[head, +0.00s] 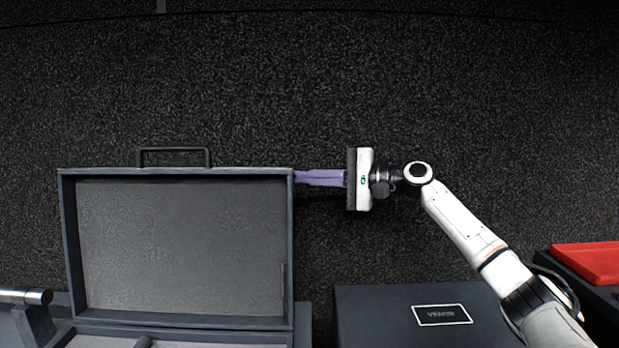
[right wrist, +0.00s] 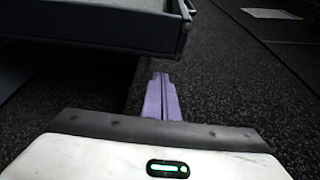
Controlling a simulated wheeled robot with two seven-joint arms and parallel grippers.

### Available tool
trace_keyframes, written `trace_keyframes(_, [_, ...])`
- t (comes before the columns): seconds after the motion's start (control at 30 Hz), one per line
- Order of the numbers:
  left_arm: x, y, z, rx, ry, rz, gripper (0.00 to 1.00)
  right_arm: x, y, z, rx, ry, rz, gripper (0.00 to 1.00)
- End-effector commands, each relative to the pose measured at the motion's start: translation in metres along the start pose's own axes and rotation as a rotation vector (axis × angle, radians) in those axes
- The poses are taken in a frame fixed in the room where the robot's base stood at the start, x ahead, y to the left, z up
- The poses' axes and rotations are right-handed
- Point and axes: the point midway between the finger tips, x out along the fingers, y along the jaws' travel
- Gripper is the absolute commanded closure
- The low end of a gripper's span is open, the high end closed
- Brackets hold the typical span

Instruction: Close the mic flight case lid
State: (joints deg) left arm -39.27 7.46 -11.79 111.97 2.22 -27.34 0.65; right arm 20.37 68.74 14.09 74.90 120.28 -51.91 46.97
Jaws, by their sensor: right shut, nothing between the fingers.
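The mic flight case lid (head: 180,250) stands open in the head view, a dark framed panel with a grey lining and a handle (head: 173,150) at its far edge. Part of the case base (head: 75,330) shows at the bottom left. My right gripper (head: 298,177) has its purple fingers shut and empty, pointing left at the lid's far right corner. The fingertips meet the lid's edge in the picture; I cannot tell whether they touch it. My left gripper is out of view.
A dark box with a white-framed label (head: 441,315) is right of the case. A red tray (head: 590,262) lies at the far right. A silver-ended cylinder (head: 38,297) is at the lower left. The dark carpeted area beyond the lid is clear.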

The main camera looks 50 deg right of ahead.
Motion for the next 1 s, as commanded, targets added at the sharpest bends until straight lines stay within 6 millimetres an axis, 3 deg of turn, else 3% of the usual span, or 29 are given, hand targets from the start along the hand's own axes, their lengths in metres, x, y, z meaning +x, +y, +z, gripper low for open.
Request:
trace_keyframes(0.3, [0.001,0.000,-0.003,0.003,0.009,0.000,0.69,-0.006,0.001,0.018,0.001,-0.001,0.001,1.00])
trace_keyframes(0.77, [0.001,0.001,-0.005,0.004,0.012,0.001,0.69,-0.007,-0.001,0.020,0.000,-0.001,-0.001,1.00])
trace_keyframes(1.0, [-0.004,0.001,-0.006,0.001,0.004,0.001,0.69,0.006,-0.007,0.035,-0.040,-0.016,-0.015,1.00])
